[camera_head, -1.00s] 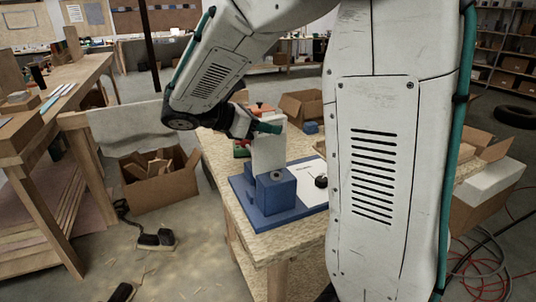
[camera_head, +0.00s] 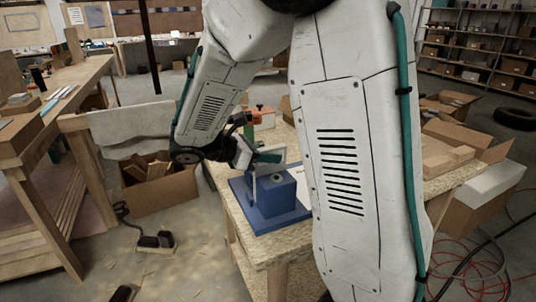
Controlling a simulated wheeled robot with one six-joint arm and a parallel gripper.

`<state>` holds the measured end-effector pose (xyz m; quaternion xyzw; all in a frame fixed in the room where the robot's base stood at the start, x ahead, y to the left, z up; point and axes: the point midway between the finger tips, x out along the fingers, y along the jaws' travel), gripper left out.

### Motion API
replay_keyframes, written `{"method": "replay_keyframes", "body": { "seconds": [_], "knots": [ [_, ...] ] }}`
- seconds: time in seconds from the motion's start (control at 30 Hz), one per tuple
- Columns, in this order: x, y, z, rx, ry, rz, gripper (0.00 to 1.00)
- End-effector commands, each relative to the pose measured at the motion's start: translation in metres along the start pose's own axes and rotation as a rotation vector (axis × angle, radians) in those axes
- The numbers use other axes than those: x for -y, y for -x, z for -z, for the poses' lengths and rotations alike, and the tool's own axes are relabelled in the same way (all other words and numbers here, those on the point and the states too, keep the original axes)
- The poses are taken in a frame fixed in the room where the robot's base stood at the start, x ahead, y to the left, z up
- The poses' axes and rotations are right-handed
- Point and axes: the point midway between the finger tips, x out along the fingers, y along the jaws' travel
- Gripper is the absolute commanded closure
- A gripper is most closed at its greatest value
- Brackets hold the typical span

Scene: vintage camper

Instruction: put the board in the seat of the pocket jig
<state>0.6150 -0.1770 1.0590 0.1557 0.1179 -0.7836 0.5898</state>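The pocket jig (camera_head: 284,205) is a blue block on a flat blue base plate, near the front end of the chipboard-topped table. A round grey detail shows on its top. The pale, thin board (camera_head: 279,158) stands roughly upright at the far side of the block, its lower part hidden behind it. The far finger is hidden. I cannot tell whether the board's bottom is inside the seat or just above it.
My arm covers the right part of the jig plate and table. An orange-and-white item (camera_head: 263,117) stands behind on the table. A cardboard box of wood offcuts (camera_head: 158,185) is on the floor at left. Wood blocks (camera_head: 447,161) lie at the table's right.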

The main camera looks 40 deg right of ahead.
Motion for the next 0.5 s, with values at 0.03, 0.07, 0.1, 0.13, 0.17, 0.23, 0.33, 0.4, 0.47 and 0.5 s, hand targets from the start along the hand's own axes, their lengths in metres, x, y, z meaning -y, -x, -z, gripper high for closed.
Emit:
{"method": "replay_keyframes", "body": {
  "seconds": [0.03,0.07,0.1,0.13,0.17,0.23,0.33,0.4,0.47,0.5],
  "knots": [
    [0.0,0.0,0.0,0.0,0.0,0.0,0.65],
    [0.0,0.0,0.0,0.0,0.0,0.0,0.6],
    [0.0,0.0,-0.001,0.0,0.0,0.0,0.6],
    [0.0,0.0,-0.001,0.0,0.0,0.0,0.6],
    [0.0,0.0,-0.001,0.0,0.0,0.0,0.6],
    [0.0,0.0,-0.001,0.0,0.0,0.0,0.6],
    [0.0,0.001,-0.001,0.0,-0.001,0.0,0.6],
    [0.0,0.002,-0.004,-0.001,-0.002,-0.001,0.6],
    [-0.001,0.007,-0.004,0.0,-0.001,-0.003,0.6],
    [-0.001,0.013,-0.004,0.0,-0.001,-0.004,0.6]
  ]
}}
